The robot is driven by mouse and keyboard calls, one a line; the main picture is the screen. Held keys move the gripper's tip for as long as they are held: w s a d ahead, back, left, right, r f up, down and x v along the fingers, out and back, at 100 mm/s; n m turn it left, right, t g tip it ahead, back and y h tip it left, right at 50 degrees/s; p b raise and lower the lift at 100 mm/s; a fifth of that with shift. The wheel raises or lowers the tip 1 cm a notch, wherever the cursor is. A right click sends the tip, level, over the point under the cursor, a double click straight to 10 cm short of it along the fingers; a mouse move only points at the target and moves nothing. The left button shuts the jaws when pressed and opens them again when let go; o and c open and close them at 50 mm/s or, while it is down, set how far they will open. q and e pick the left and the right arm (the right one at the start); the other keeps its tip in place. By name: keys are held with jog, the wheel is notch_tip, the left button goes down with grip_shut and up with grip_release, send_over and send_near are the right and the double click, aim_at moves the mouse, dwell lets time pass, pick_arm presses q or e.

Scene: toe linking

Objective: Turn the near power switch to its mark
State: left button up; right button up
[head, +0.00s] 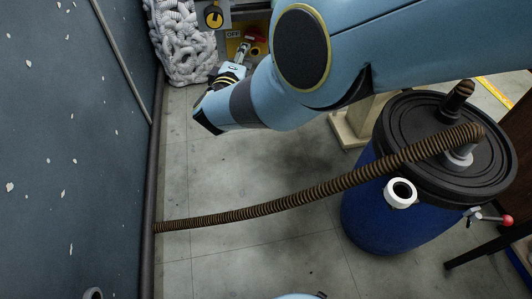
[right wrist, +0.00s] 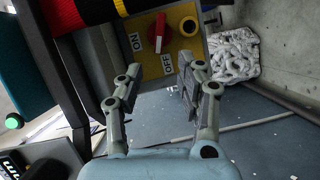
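The red power switch (right wrist: 158,32) sits on a yellow plate (right wrist: 183,45) with an ON label (right wrist: 136,42) and an OFF label (right wrist: 167,64). Its handle stands roughly upright in the right wrist view; I cannot tell which label it lines up with. In the head view the switch (head: 256,38) is small at the top, partly hidden by my arm. My right gripper (right wrist: 158,72) is open and empty, its fingers spread just short of the plate, with the switch beyond the gap. The right gripper (head: 241,52) also shows in the head view. My left gripper is not in view.
A white knotted bundle (head: 183,45) lies by the blue wall. A blue drum (head: 375,213) with a black lid and brown ribbed hose (head: 300,198) stands right. Floor between wall and drum is clear beneath the hose.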

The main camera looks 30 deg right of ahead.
jog(key=s+d+f+n+y, duration=0.1)
jog(key=s+f+y, duration=0.1)
jog(key=s+f, duration=0.5)
jog(key=s+d+f+y+b, duration=0.1)
jog(key=s+f+y, duration=0.1)
jog(key=s+f, duration=0.6)
notch_tip(320, 180, down, 5)
jog(key=shift+s+r+n+g, duration=0.1)
jog(key=shift+s+n+g, duration=0.2)
jog(key=shift+n+g, duration=0.1)
